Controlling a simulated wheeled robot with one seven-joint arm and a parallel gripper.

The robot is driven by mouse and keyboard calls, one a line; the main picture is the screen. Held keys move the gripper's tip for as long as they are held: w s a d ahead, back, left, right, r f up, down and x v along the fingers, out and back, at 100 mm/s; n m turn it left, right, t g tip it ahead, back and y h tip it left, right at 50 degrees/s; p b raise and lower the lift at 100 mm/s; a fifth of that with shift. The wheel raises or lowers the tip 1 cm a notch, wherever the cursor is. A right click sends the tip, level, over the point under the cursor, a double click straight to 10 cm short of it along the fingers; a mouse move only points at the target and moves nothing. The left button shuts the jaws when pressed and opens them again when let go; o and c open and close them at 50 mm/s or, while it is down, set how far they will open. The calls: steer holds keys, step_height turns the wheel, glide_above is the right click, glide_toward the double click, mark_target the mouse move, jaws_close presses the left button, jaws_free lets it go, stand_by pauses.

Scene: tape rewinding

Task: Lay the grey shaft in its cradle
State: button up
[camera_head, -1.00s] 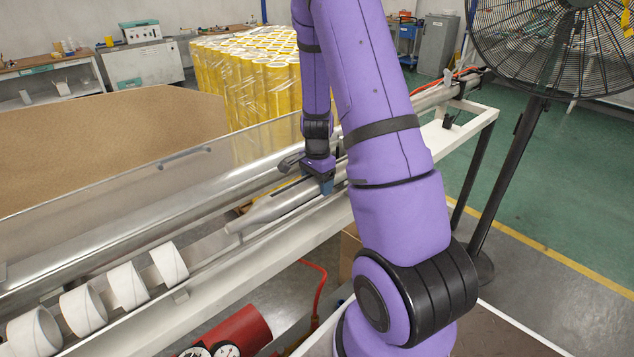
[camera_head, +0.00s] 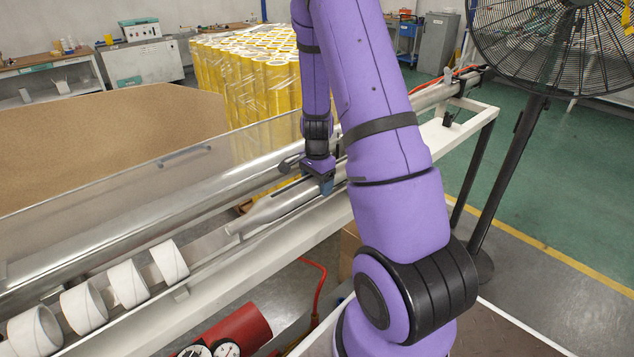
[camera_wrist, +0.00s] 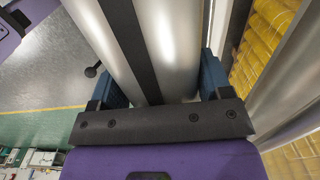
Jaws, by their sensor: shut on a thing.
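The grey shaft (camera_head: 275,207) is a silver cylinder with a narrowed lower-left end and a dark lengthwise strip. In the head view it lies along the rail of the white machine frame, and my arm hides its far part. My gripper (camera_head: 325,184) is over the shaft from above, with its blue fingers at the shaft's sides. In the wrist view the shaft (camera_wrist: 175,35) runs between the two blue fingers of my gripper (camera_wrist: 157,80), which is shut on it. I cannot make out the cradle or whether the shaft rests on it.
Several white tape cores (camera_head: 128,284) sit in a row on the machine at lower left. A clear guard (camera_head: 120,205) runs behind the rail. A red cylinder with gauges (camera_head: 235,335) is below. A black fan (camera_head: 545,45) stands at right. Wrapped yellow rolls (camera_head: 240,90) stand behind.

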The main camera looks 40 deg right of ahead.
steer(key=o, duration=1.3)
steer(key=shift+d, duration=0.1)
steer(key=shift+o, duration=0.2)
step_height(320, 180, up, 11)
steer(key=shift+f, duration=0.1)
